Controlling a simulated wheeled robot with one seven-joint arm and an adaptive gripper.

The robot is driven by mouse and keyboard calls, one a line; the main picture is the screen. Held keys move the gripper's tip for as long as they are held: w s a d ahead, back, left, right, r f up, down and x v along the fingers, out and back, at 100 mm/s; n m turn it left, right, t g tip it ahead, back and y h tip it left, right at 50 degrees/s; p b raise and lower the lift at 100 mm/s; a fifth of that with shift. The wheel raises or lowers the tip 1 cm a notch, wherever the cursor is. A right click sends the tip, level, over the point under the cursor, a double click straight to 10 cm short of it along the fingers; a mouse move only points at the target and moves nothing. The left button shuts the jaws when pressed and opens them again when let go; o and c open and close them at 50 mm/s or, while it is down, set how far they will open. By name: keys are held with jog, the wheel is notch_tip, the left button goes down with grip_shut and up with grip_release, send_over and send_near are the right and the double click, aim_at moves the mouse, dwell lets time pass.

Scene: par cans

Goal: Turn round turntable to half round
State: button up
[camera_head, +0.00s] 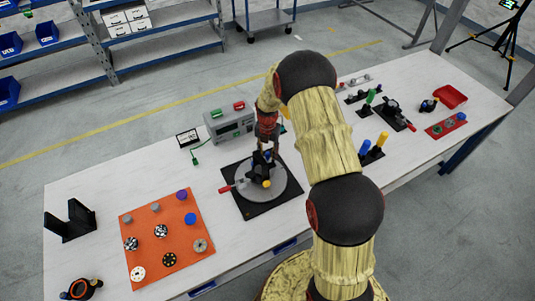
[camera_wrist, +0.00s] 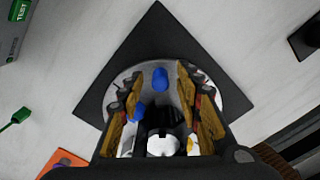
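The round turntable (camera_head: 286,186) is a grey disc on a black square base (camera_head: 258,210), towards the front middle of the white table. A red-tipped handle (camera_head: 226,189) sticks out at its left, and a yellow knob (camera_head: 267,184) shows near its centre. My gripper (camera_head: 264,161) points down over the disc. In the wrist view my gripper (camera_wrist: 165,105) has its two fingers apart, with the disc (camera_wrist: 232,100) below. Two blue pegs (camera_wrist: 160,78) show there, one between the fingers and one close by the left finger. Contact with the disc cannot be told.
An orange mat (camera_head: 148,248) with several small round parts lies left of the turntable. A grey test box (camera_head: 230,122) stands behind it. Blue and yellow pegs (camera_head: 374,147) stand to the right. A black bracket (camera_head: 70,221) stands at far left.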

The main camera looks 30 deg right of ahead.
notch_tip(320, 180, up, 11)
jog(key=shift+r, duration=0.2)
dwell(0.5)
jog(key=s+a+r+m+t+b, duration=0.1)
jog(key=s+a+r+m, duration=0.4)
jog(key=r, duration=0.5)
jog(key=s+a+r+m+t+b, duration=0.1)
jog(key=s+a+r+m+t, duration=0.15)
jog(key=s+r+m, duration=0.55)
jog(key=s+a+r+m+t+b, duration=0.1)
jog(key=s+a+r+m, duration=0.1)
jog(key=s+m, duration=0.5)
jog(key=s+a+r+m+t+b, duration=0.1)
jog(key=s+a+r+m, duration=0.2)
jog(key=s+m, duration=0.4)
jog(key=s+a, duration=0.1)
jog(key=s, duration=0.3)
jog(key=shift+s+a+r, duration=0.2)
jog(key=shift+s+a, duration=0.05)
jog(key=shift+s, duration=0.1)
